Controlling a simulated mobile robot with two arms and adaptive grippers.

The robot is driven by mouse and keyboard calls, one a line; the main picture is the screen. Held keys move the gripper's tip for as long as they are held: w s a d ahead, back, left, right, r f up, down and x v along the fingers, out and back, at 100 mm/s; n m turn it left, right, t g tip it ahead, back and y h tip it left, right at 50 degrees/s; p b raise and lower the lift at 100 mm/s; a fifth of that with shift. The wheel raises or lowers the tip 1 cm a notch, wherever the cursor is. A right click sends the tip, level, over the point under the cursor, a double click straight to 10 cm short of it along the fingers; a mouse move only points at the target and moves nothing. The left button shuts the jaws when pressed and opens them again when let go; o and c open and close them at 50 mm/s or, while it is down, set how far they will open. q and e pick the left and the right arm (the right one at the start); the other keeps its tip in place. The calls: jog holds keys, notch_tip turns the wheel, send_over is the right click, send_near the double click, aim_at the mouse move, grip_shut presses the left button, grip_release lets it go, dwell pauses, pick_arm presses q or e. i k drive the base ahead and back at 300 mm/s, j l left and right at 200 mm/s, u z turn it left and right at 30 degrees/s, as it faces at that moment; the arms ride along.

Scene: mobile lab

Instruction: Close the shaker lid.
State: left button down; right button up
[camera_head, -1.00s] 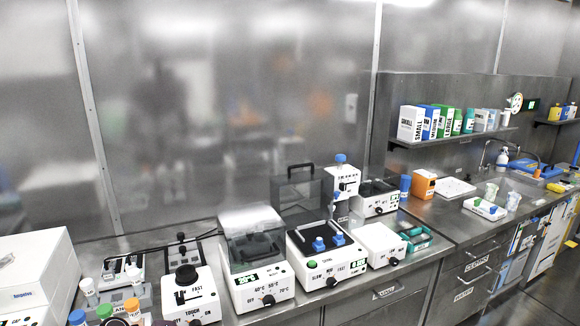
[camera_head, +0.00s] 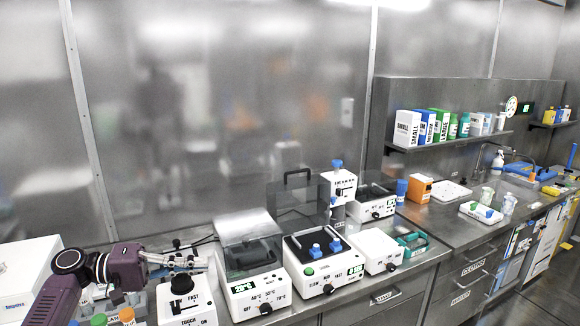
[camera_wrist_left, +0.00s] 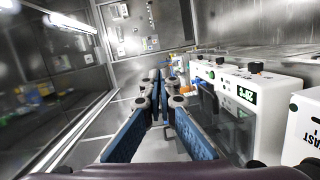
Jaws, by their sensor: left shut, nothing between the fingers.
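The shaker (camera_head: 328,283) is a white box marked slow, mid and fast, with a green button and a black top carrying blue-capped pieces. Its clear lid (camera_head: 291,198) stands raised at the back, with a black handle (camera_head: 297,173) on top. My left gripper (camera_head: 203,262) reaches in from the lower left, over the bench behind a white mixer, left of the shaker and apart from it. It is shut and empty. Its blue finger pads also show close together in the left wrist view (camera_wrist_left: 161,80). My right gripper is not in view.
A white heater (camera_head: 262,301) with a clear cover stands between my left gripper and the shaker. The white mixer (camera_head: 183,304) with a black knob is near my gripper. Another white device (camera_head: 377,250) stands right of the shaker. A steel wall runs behind the bench.

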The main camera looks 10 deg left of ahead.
aim_at(321, 219)
jog(key=i, duration=1.85)
